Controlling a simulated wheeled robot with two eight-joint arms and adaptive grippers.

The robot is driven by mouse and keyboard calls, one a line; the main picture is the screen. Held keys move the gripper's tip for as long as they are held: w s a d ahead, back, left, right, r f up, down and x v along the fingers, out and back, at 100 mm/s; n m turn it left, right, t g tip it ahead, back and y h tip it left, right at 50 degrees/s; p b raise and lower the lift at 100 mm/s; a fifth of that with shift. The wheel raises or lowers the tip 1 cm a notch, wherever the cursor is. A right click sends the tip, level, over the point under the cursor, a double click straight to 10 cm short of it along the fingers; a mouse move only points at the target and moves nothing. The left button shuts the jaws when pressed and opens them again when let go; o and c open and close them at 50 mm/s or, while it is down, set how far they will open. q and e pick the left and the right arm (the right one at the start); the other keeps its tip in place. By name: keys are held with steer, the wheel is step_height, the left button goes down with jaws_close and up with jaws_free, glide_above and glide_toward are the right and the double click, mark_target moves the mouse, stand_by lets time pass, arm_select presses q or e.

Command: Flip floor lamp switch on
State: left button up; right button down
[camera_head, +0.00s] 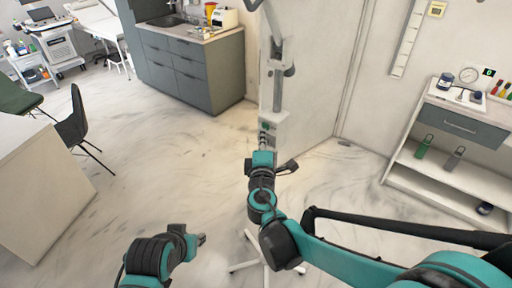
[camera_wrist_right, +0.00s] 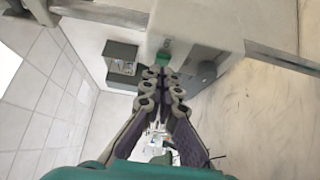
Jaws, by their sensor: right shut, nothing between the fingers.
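The floor lamp (camera_head: 278,90) stands upright in the middle of the head view, with a grey-white pole and a wheeled base (camera_head: 240,267) partly behind my right arm. A pale box on its pole carries a small green switch (camera_head: 265,127); the switch (camera_wrist_right: 165,57) also shows in the right wrist view. My right gripper (camera_head: 264,140) is shut and empty, its fingertips just below the switch in the head view. In the wrist view its fingertips (camera_wrist_right: 162,75) are very close to the switch; I cannot tell whether they touch. My left gripper (camera_head: 202,240) is low, away from the lamp; its jaw opening is unclear.
A white shelf unit with a grey drawer (camera_head: 462,127) stands at the right. A grey cabinet (camera_head: 192,70) with a sink is at the back. A white desk (camera_head: 40,190) and dark chair (camera_head: 75,125) are at the left. Open marble-patterned floor (camera_head: 165,170) lies between.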

mark_target(271, 127)
arm_select(q)
steer(key=shift+f, duration=0.15)
arm_select(e)
steer(key=shift+w+d, duration=0.3)
steer(key=shift+w, duration=0.05)
steer(key=shift+d, duration=0.1)
steer(key=shift+w+d, duration=0.2)
steer(key=shift+d, duration=0.3)
steer(key=shift+w+d, duration=0.2)
steer(key=shift+d, duration=0.25)
steer(key=shift+a, duration=0.1)
steer(key=shift+s, duration=0.15)
